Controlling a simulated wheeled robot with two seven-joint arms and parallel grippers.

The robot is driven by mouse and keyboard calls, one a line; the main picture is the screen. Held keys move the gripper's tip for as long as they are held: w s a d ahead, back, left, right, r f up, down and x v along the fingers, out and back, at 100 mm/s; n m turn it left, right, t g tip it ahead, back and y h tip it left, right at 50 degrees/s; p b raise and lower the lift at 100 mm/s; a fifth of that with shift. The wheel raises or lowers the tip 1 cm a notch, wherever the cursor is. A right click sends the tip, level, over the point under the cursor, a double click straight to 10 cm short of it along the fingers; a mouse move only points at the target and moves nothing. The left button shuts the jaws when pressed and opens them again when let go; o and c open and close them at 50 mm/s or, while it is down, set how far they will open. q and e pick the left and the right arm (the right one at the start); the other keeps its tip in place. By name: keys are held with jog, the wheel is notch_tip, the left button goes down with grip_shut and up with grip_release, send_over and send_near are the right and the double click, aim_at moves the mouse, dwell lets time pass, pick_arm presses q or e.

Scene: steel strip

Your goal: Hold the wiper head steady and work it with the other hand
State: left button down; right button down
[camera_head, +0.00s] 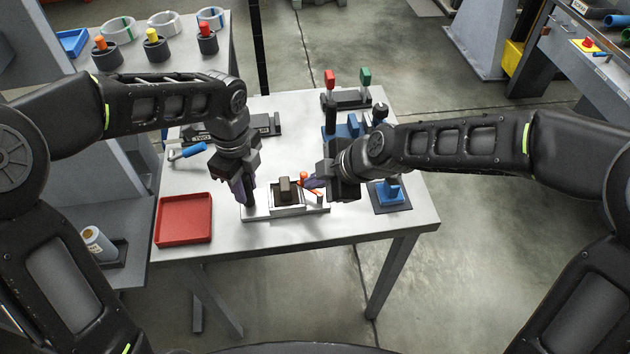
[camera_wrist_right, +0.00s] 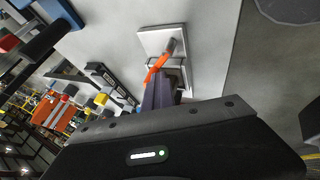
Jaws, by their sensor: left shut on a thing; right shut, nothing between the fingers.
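The wiper head (camera_head: 287,211) is a pale, flat base with a dark brown block (camera_head: 285,187) at its middle, near the table's front edge. An orange lever (camera_head: 304,177) stands at its right side and also shows in the right wrist view (camera_wrist_right: 155,68). My left gripper (camera_head: 246,199) points down at the left end of the wiper head and is shut on it; the fingers hide the exact contact. My right gripper (camera_head: 311,183) is shut and empty, its fingertips close beside the orange lever. I cannot tell whether they touch it.
A red tray (camera_head: 184,218) lies left of the wiper head. A blue fixture (camera_head: 389,193) stands at the right. A blue-handled tool (camera_head: 188,151) lies at the back left. A stand with red and green knobs (camera_head: 347,98) is at the back.

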jog(key=shift+w, duration=0.15)
jog(key=shift+a+m, duration=0.1)
jog(key=shift+m, duration=0.3)
jog(key=shift+w+m+t+h, duration=0.15)
jog(key=shift+m+t+h, duration=0.15)
jog(key=shift+t, duration=0.1)
dwell(1.0)
jog(key=shift+s+d, duration=0.5)
jog(key=shift+d, duration=0.15)
jog(key=shift+s, duration=0.1)
jog(key=shift+s, duration=0.1)
